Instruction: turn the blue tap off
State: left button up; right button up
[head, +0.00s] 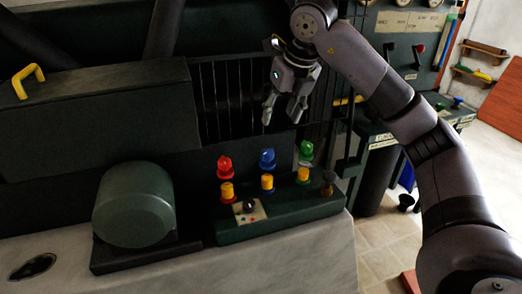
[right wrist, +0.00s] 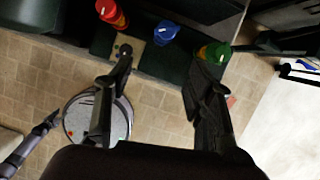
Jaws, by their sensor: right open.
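The blue tap (head: 267,159) is the middle one of three on a dark green block; its blue knob sits above a yellow collar. From above, the blue knob also shows in the right wrist view (right wrist: 166,32), with a pale mark on top. My right gripper (head: 282,112) hangs above the taps, fingers down, open and empty. Its fingertips are apart from the blue knob. In the right wrist view, the blue knob lies beyond the gap between the fingers. A grey arm, seemingly my left, shows at that view's lower left; its jaws are too small to read.
A red tap (head: 225,166) stands left of the blue one and a green tap (head: 306,151) right, both close. A small panel with a black knob (head: 249,206) is in front. A rounded green housing (head: 133,204) is left. Dark bars (head: 225,98) rise behind.

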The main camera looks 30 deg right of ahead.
send_near(268, 152)
jog(key=x, duration=0.8)
jog(key=shift+w+f, duration=0.15)
jog(key=shift+f, duration=0.25)
jog(key=shift+a, duration=0.1)
jog(key=shift+c, duration=0.6)
jog(key=c, duration=1)
